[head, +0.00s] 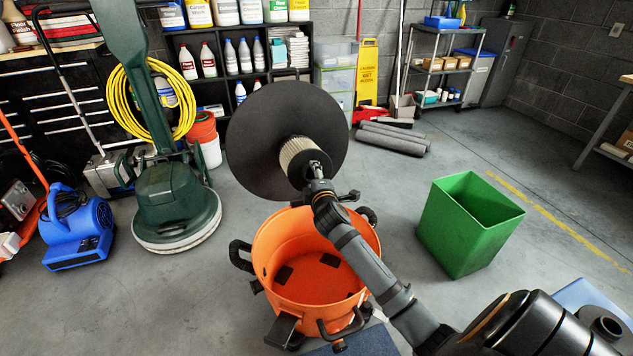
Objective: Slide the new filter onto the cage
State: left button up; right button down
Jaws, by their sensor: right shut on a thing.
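The cream pleated filter (300,157) is a short cylinder with a dark end cap, in the upper middle of the head view. My right gripper (317,172) is shut on its near end. Behind the filter is a large black disc (270,120), tilted to face me; the filter's far end overlaps its middle. I cannot tell whether the filter touches the disc, or what supports the disc. No cage shows; if one is there, the filter hides it. My left gripper is not in view.
An open orange tank (275,250) with black handles stands just below the filter. An open green bin (470,225) stands to the right. A green floor machine (165,205) and a blue blower (78,230) stand at left. Floor between tank and bin is clear.

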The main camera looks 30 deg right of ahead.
jog(key=shift+a+x, duration=0.2)
jog(key=shift+x, duration=1.6)
jog(key=shift+w+d, duration=0.15)
jog(key=shift+w, duration=0.6)
jog(key=shift+b+x, duration=0.45)
jog(key=shift+x, duration=0.4)
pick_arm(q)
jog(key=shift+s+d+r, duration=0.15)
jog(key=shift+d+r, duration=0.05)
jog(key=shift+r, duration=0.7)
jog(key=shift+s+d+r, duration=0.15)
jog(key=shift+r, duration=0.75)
pick_arm(e)
jog(key=shift+w, duration=0.4)
jog(key=shift+c, duration=1.7)
grip_release()
jog(key=shift+s+f, duration=0.1)
jog(key=shift+f, duration=0.05)
